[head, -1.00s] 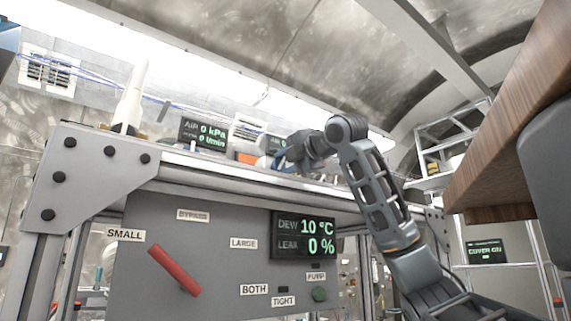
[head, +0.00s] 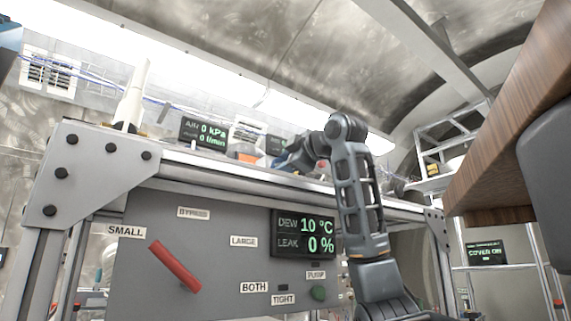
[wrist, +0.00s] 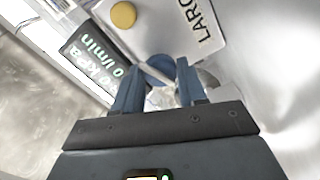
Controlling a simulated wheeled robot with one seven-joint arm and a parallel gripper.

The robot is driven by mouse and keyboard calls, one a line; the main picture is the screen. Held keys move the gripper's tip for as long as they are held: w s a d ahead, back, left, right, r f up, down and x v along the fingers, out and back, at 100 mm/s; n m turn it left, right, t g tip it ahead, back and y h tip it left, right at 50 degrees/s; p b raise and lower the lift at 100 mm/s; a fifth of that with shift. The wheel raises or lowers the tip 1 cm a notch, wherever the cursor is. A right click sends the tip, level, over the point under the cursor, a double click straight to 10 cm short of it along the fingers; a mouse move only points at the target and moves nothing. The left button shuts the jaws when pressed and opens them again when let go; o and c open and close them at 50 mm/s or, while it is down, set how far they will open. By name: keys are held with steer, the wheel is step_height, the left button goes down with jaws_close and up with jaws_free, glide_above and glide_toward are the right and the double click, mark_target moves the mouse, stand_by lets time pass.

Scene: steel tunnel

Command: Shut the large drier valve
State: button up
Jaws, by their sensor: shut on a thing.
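In the wrist view, my gripper (wrist: 163,80) has its two blue-grey fingers closed on the large drier valve's handle. A pale bar and a blue rounded part (wrist: 161,66) show between the fingertips. The fingers hide much of the valve. A white plate (wrist: 178,22) with the partly cut-off word "LARG" lies just beyond. In the head view, my gripper (head: 284,161) is over the bench top, small and partly hidden by my own arm, so the handle's angle cannot be told there.
A grey panel (head: 215,270) below the bench top carries a red lever (head: 175,266), pointing toward SMALL, and a dew and leak display (head: 303,234). An air display (head: 203,134) stands on the bench top. A wooden board (head: 520,120) overhangs at right.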

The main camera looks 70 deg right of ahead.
steer(key=shift+f, duration=0.15)
stand_by(0.4)
steer(key=o, duration=1.1)
steer(key=shift+c, duration=0.2)
steer(key=shift+s, duration=0.1)
steer(key=b+v, duration=0.2)
steer(key=v, duration=0.5)
steer(key=shift+s+a, duration=0.15)
steer(key=shift+s, duration=0.2)
